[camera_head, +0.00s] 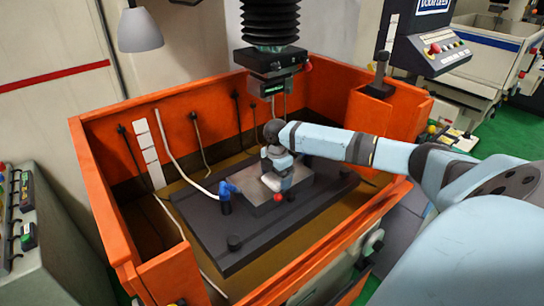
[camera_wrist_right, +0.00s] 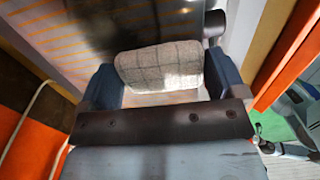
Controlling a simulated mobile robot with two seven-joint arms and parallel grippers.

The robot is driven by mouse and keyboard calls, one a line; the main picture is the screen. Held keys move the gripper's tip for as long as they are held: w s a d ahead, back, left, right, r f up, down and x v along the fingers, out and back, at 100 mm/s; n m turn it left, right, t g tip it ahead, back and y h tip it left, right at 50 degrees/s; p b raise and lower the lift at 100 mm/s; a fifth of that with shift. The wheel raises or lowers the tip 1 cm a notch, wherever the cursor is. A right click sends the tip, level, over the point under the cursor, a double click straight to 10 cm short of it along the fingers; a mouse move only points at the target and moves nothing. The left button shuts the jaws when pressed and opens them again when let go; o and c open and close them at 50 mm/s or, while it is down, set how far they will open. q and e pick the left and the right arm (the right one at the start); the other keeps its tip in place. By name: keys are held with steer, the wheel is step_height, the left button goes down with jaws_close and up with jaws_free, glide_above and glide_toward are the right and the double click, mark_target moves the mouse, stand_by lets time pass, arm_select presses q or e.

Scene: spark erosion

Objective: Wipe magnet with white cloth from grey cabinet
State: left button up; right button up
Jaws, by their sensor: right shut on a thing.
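The magnet (camera_head: 298,180) is a flat grey metal block on the dark work plate inside the orange tank. My right gripper (camera_head: 273,178) reaches down over the magnet's middle. It is shut on the white cloth (camera_head: 271,184), which shows as a small pale patch at the magnet's top. In the right wrist view the cloth (camera_wrist_right: 160,66) is a folded, checked off-white pad between the two blue-grey fingers of the gripper (camera_wrist_right: 160,80). Whether the cloth presses on the magnet or hovers just above is hard to tell. My left gripper is not in view. The grey cabinet cannot be made out for certain.
The orange tank wall (camera_head: 110,215) surrounds the dark work plate (camera_head: 225,245). A black bellows head (camera_head: 270,22) hangs above, close to my right wrist. A blue nozzle (camera_head: 226,190) stands at the magnet's left, and a red knob (camera_head: 278,197) at its front.

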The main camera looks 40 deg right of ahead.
steer(key=shift+s+f, duration=0.1)
steer(key=shift+s, duration=0.55)
steer(key=shift+f, duration=0.15)
steer(key=shift+s+d, duration=0.1)
